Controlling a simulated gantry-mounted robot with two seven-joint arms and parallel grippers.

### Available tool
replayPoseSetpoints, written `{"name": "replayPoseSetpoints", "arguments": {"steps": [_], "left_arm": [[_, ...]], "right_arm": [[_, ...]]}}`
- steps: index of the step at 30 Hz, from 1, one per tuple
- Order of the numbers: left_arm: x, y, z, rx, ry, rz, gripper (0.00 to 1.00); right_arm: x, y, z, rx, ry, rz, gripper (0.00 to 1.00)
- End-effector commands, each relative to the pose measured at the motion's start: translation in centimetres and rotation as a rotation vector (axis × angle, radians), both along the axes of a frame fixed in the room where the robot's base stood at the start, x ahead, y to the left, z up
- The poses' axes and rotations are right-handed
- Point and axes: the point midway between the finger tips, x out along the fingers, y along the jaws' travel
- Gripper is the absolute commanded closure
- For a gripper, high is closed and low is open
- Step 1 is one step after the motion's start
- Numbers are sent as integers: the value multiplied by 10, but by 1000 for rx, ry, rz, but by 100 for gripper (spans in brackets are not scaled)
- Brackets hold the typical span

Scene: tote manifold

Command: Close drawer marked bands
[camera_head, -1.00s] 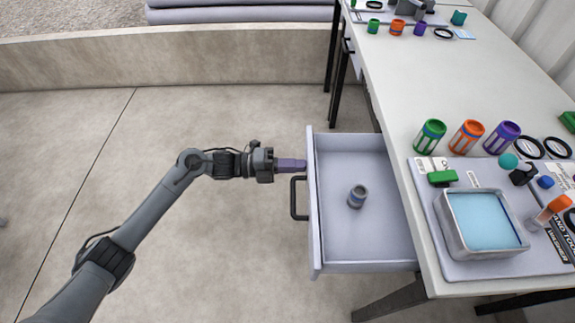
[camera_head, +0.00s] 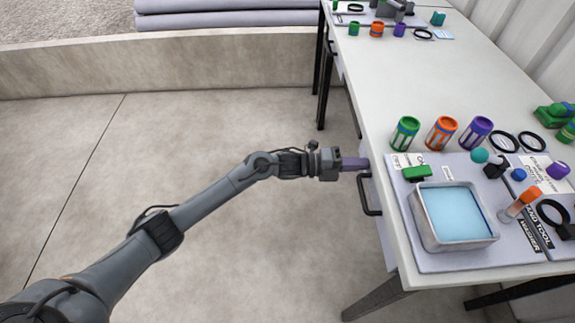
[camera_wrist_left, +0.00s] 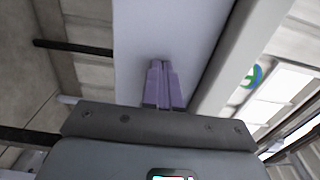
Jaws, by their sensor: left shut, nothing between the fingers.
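The drawer (camera_head: 377,190) is under the table's left edge, with only its front and black handle (camera_head: 366,192) showing in the head view. It looks pushed in, or nearly so; its inside is hidden under the tabletop. No label can be read on it. My left gripper (camera_head: 364,163) is shut and empty, its purple fingertips at the drawer front just above the handle. In the left wrist view the shut fingers (camera_wrist_left: 161,85) point at the pale drawer front (camera_wrist_left: 165,30), and whether they touch it is hard to tell. My right gripper is not in view.
The table (camera_head: 390,65) carries green, orange and purple canisters (camera_head: 440,133), black rings (camera_head: 518,141) and a metal tray (camera_head: 455,215) with a blue surface. A low wall (camera_head: 150,65) runs behind. The floor (camera_head: 200,150) left of the table is clear.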

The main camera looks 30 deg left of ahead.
Motion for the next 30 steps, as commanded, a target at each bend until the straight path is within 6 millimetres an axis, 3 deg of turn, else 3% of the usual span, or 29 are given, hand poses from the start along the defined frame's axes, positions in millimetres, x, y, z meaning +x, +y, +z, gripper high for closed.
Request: {"name": "replayPoseSetpoints", "arguments": {"steps": [20, 30], "left_arm": [[5, 3, -1, 2, 3, 21, 100], [-10, 19, 0, 5, 3, 12, 100]], "right_arm": [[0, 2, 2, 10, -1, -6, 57], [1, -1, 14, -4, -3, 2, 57]]}}
